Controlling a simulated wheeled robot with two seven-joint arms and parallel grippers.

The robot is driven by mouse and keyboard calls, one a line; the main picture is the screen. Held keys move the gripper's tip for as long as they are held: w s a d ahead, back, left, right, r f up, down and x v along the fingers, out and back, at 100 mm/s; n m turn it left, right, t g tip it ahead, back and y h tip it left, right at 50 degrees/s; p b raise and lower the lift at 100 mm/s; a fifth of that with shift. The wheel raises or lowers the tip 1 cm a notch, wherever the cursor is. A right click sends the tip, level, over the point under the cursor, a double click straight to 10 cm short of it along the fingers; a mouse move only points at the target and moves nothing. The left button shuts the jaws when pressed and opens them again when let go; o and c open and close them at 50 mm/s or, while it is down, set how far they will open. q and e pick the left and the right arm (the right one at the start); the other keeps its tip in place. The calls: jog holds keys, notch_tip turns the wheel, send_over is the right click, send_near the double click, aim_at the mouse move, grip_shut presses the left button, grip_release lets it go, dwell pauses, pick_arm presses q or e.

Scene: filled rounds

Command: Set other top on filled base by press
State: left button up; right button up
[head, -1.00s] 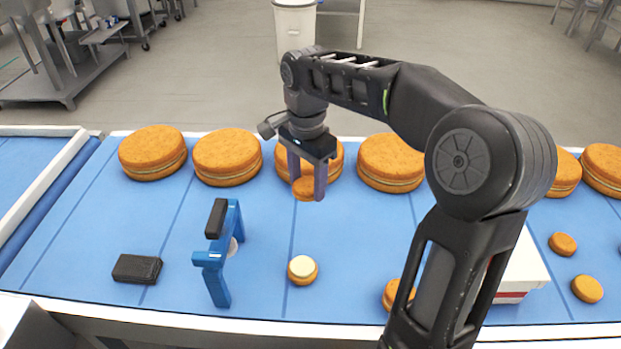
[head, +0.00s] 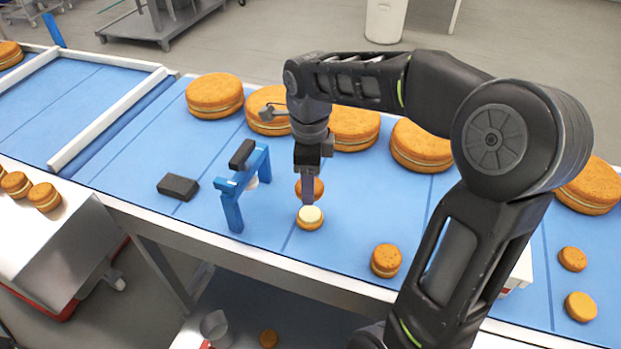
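The filled base (head: 310,218), a small orange round with pale cream on top, lies on the blue mat. My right gripper (head: 307,190) is shut on a plain orange top (head: 318,188), just behind the base in the picture. One finger hides the middle of the top and its tip reaches close to the base; I cannot tell whether it touches. The press (head: 232,202), a blue frame with a black handle, stands upright to the left of the base. A pale disc shows under its arch. My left gripper is not in view.
A row of large filled rounds (head: 214,97) lines the back of the blue table (head: 130,165). A black block (head: 178,187) lies left of the press. Small rounds (head: 386,260) lie at right, near my arm. Several rounds sit on a white surface (head: 60,240) at left.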

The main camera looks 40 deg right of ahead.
jog(key=shift+f, duration=0.15)
jog(key=b, duration=0.4)
send_over(310, 214)
jog(key=shift+f, duration=2.85)
jog(key=shift+f+b, duration=0.8)
jog(key=shift+b, duration=0.1)
jog(key=o, duration=1.4)
jog(key=shift+r, duration=0.1)
jog(key=shift+r+p, duration=2.6)
jog(key=shift+r, duration=0.9)
